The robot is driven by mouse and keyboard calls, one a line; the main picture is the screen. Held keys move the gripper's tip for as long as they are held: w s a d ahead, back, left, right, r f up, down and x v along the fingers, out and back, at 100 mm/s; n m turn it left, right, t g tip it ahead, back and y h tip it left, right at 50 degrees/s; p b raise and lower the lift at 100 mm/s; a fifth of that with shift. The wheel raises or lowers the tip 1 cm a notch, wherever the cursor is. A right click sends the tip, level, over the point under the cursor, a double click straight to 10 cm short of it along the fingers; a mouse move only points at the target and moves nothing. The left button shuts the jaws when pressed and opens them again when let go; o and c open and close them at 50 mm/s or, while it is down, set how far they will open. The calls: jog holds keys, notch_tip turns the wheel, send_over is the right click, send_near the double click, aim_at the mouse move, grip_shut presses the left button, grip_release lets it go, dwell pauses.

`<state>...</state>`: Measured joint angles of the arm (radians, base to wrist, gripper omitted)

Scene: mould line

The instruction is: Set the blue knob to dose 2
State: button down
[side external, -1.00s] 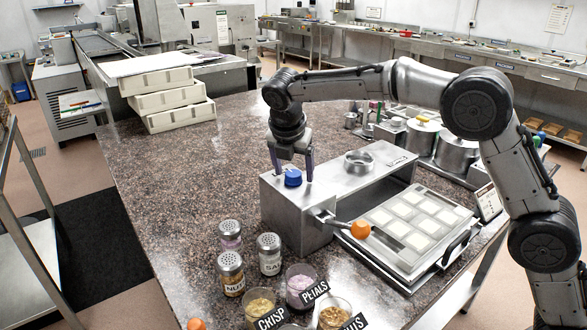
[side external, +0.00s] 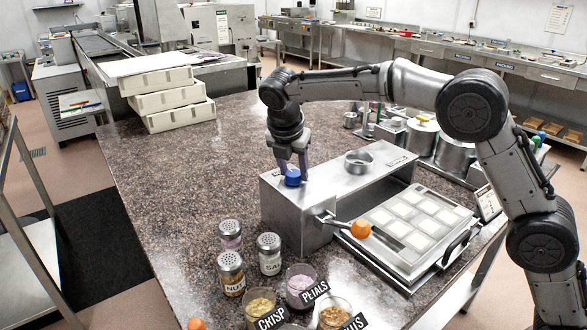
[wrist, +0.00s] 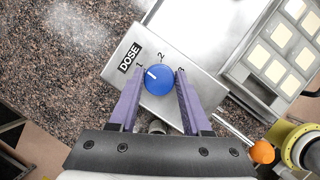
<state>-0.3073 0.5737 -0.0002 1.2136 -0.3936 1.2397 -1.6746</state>
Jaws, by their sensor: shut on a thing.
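The blue knob (side external: 292,178) sits on the top of the steel dosing box (side external: 345,176), near its left end. In the wrist view the round knob (wrist: 158,79) lies beside a DOSE label (wrist: 129,57) and the numbers 1, 2 (wrist: 161,56) and 3. Its white pointer line (wrist: 151,73) points toward the 1. My gripper (wrist: 160,77) is shut on the knob, with one purple finger on each side of it. In the side view my gripper (side external: 292,172) comes down on the knob from above.
A lever with an orange ball (side external: 360,229) sticks out from the box's front, beside a mould tray (side external: 440,246). A steel ring (side external: 358,162) stands on the box. Shakers (side external: 269,254) and topping cups (side external: 301,286) stand in front.

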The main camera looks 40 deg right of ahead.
jog(key=m+g, duration=0.1)
jog(key=m, duration=0.2)
jog(key=m+g+h, duration=0.1)
jog(key=m, duration=0.1)
jog(key=shift+w+a+m, duration=0.1)
jog(key=shift+w+m, duration=0.05)
jog(key=shift+m, duration=0.25)
jog(key=m+g, duration=0.1)
jog(key=m, duration=0.1)
jog(key=m+g, duration=0.1)
jog(key=m, duration=0.2)
jog(key=shift+r, duration=0.1)
jog(key=shift+m, duration=0.3)
jog(key=shift+c, duration=1.8)
grip_release()
